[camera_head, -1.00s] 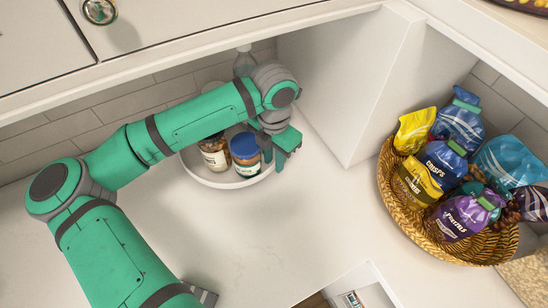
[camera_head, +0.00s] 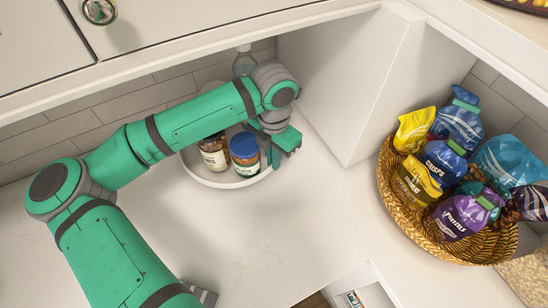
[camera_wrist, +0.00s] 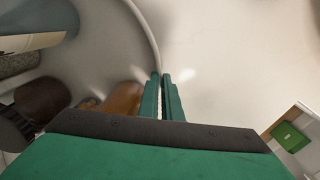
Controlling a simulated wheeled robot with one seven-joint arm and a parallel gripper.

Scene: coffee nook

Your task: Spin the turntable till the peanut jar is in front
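The turntable (camera_head: 213,183) is a white round tray with a raised rim, under the cabinet. A blue-lidded jar (camera_head: 245,160) stands at its front right, with a dark-lidded jar (camera_head: 213,154) to its left. The labels are too small to read, so I cannot tell which is the peanut jar. My gripper (camera_head: 276,160) is at the turntable's right edge, pointing down. In the wrist view its fingers (camera_wrist: 161,95) are close together with the turntable's rim (camera_wrist: 149,40) running between them. My arm hides part of the turntable's back.
A clear bottle (camera_head: 243,62) stands behind my arm. A white cabinet side panel (camera_head: 350,85) rises close to the right of my gripper. A wicker basket (camera_head: 440,245) of snack bags is farther right. The counter (camera_head: 240,235) in front of the turntable is clear.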

